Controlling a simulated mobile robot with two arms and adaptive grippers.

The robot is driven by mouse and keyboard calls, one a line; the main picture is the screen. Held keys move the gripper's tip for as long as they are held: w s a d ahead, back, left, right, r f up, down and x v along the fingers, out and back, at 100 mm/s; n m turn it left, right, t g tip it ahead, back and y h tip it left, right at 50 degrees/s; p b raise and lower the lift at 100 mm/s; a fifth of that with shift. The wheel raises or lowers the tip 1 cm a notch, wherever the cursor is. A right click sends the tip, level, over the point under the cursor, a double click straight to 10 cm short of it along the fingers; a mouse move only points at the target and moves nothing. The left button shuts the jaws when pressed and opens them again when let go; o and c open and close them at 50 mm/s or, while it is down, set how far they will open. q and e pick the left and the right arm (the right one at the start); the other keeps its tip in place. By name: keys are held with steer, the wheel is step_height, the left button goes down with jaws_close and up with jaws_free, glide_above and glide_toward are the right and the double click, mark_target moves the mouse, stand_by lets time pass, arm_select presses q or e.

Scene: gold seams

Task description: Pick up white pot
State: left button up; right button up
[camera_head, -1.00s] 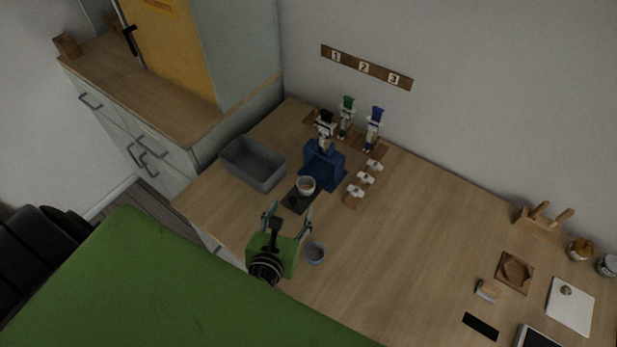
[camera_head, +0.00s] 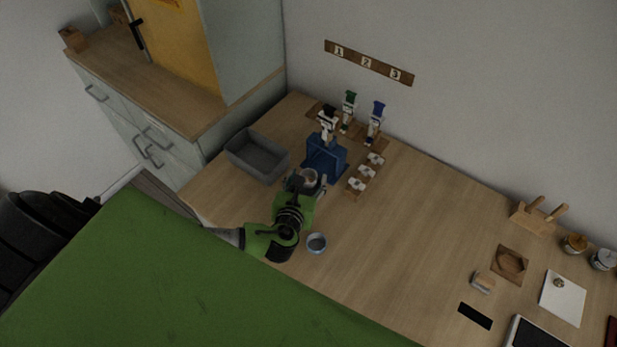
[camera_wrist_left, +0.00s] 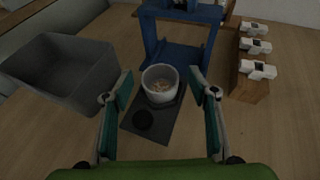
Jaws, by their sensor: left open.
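In the head view the pot (camera_head: 307,177) is partly hidden by my left gripper (camera_head: 307,184). My left gripper also shows in the left wrist view (camera_wrist_left: 160,92); it is open, with one finger to each side of the pot and gaps between fingers and pot. My right gripper is not in view.
A blue stand (camera_head: 325,158) rises just behind the pot. A grey bin (camera_head: 257,157) is to its left, and wooden blocks with white pieces (camera_head: 365,177) are to its right. A small blue-grey bowl (camera_head: 316,243) sits in front. The table's middle right is clear.

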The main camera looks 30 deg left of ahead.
arm_select(q)
steer(key=shift+w+f, duration=0.1)
steer(key=shift+w, duration=0.15)
steer(key=c, duration=0.9)
steer(key=shift+o, duration=0.2)
